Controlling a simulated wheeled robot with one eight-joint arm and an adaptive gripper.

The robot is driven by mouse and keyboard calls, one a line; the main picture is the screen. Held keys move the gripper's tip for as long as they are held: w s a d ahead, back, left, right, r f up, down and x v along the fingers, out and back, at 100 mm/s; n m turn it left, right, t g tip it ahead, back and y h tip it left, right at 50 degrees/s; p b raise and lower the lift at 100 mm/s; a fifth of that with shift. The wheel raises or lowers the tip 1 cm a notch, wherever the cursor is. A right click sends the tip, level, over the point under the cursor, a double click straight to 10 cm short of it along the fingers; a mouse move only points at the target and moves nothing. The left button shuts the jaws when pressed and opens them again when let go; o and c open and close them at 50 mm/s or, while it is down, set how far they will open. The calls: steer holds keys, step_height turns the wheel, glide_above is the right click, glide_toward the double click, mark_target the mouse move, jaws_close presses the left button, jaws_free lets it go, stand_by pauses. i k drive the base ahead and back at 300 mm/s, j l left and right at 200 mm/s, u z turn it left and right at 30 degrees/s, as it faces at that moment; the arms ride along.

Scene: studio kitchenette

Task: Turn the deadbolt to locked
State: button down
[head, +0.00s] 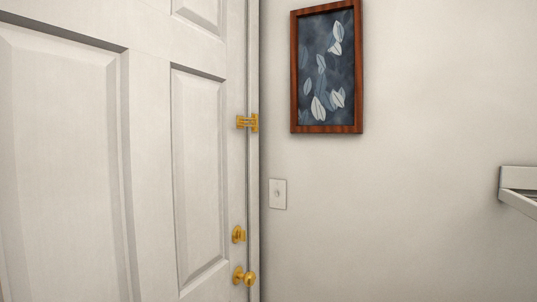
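A white panelled door (148,140) fills the left of the head view and looks closed against its frame (254,200). A brass deadbolt (238,234) sits near the door's right edge, low in the view. It is small here, and I cannot tell whether its thumb-turn stands at locked or unlocked. A round brass knob (244,276) is just below it. A brass latch (247,122) spans the door's edge and the frame higher up. My gripper is not in view.
The wall right of the door carries a white switch plate (278,194) and a wood-framed leaf picture (327,66). A white shelf or rack (518,182) juts in at the right edge. Nothing stands in front of the deadbolt.

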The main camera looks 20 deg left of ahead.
mark_target(241, 234)
steer(key=u, duration=1.1)
